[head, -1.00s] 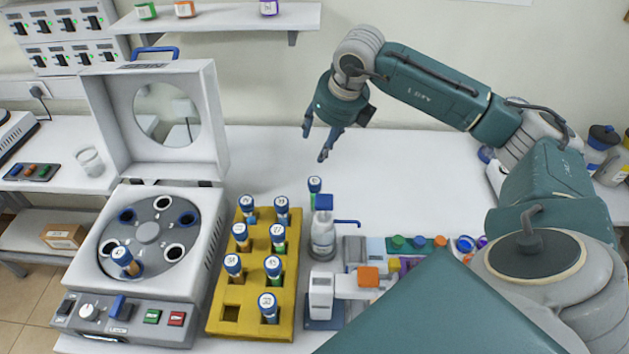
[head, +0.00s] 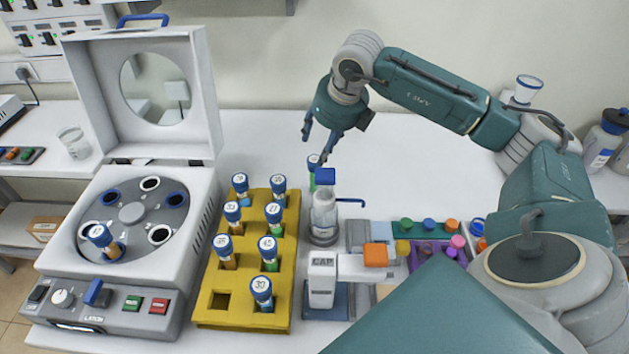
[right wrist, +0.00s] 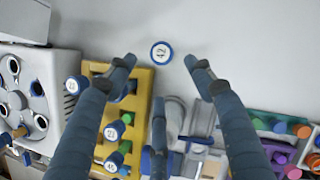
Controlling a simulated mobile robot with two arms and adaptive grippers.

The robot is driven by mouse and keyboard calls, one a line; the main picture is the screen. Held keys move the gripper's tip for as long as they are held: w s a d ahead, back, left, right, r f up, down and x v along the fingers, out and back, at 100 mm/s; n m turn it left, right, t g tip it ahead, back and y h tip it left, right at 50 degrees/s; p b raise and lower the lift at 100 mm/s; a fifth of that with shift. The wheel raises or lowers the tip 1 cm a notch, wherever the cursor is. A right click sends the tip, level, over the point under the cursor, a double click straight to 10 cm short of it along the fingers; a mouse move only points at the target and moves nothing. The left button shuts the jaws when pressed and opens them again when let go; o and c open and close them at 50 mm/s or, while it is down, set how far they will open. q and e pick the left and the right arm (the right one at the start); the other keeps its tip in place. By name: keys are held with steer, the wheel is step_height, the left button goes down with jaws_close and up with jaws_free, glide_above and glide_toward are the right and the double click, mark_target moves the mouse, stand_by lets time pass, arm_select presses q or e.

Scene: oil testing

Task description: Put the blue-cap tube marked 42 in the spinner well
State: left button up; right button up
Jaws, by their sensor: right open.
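The blue-cap tube marked 42 (right wrist: 161,52) shows from above in the right wrist view, its white cap top reading 42. In the head view this tube (head: 313,170) appears upright on the white bench, just behind the dispenser bottle. My right gripper (head: 317,148) is open and empty, its fingertips close above and around the cap. In the right wrist view the open fingers (right wrist: 158,70) lie either side of the cap, slightly short of it. The spinner (head: 132,213) has its lid up; one blue-cap tube (head: 101,236) sits in its front-left well, and other wells look empty.
A yellow rack (head: 212,316) with several blue-cap tubes and an empty front-left hole stands right of the spinner. The dispenser bottle (head: 324,217) and a cap device (head: 322,282) stand right of the rack. The bench behind is clear.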

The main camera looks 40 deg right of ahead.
mark_target(315, 160)
steer(key=p+x, duration=0.1)
steer(key=x, duration=0.4)
steer(key=shift+f+p, duration=0.15)
steer(key=shift+p, duration=0.15)
steer(key=p+x, duration=0.2)
steer(key=x, duration=0.1)
steer(key=p+x, duration=0.1)
steer(key=x, duration=0.1)
steer(key=shift+w+d, duration=0.1)
steer(key=shift+d, duration=0.2)
steer(key=shift+w+f, duration=0.1)
steer(key=shift+f, duration=0.1)
steer(key=shift+r, duration=0.1)
steer(key=c, duration=1.3)
